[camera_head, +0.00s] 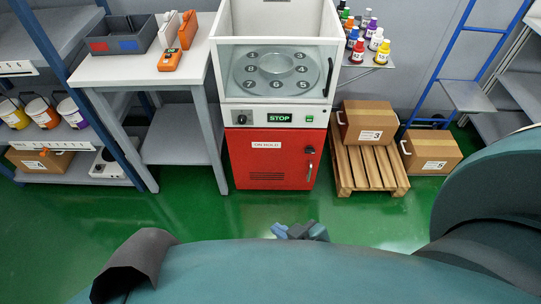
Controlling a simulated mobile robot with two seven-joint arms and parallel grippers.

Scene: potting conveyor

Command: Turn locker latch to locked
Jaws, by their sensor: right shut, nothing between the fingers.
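The red locker (270,172), labelled ON HOLD, is the lower part of the white machine in the middle. Its door looks closed. A small dark latch (310,150) sits near the door's right edge, with a light handle below it; its exact setting is too small to tell. My right gripper (300,231) shows at the bottom middle, partly hidden behind my own body. It is shut and empty, below the locker in the picture and apart from the latch. My left gripper is not in view.
A wooden pallet (349,184) with a carton (367,123) stands right of the locker, and another carton (431,151) lies beyond it. A grey table (157,71) stands left. The green floor (215,215) before the locker is clear.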

